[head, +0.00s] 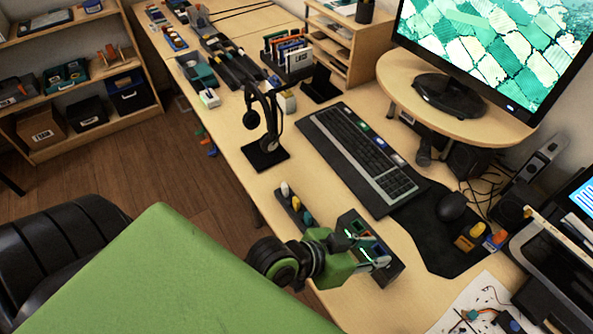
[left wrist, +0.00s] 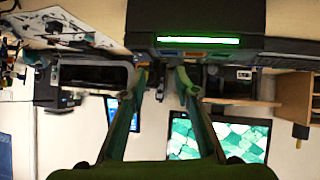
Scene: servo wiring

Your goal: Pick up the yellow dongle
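A small tray (head: 297,213) near the desk's front edge holds several small upright pieces; one pale yellow piece (head: 285,189) stands at its far end. I cannot tell whether this is the yellow dongle. My left gripper (head: 368,248) is over a black box (head: 381,272) with green lights, right of the tray. In the left wrist view its two fingers (left wrist: 163,72) are apart, with nothing visible between them. A dark box with a green light strip (left wrist: 198,40) shows beyond the tips. My right gripper is not in view.
A keyboard (head: 365,157), a mouse (head: 452,206) on a dark mat, and a headphone stand (head: 266,155) occupy the desk. A monitor (head: 490,45) stands behind on a riser. Printed paper with wires (head: 483,303) lies at the lower right. Bare desk shows left of the keyboard.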

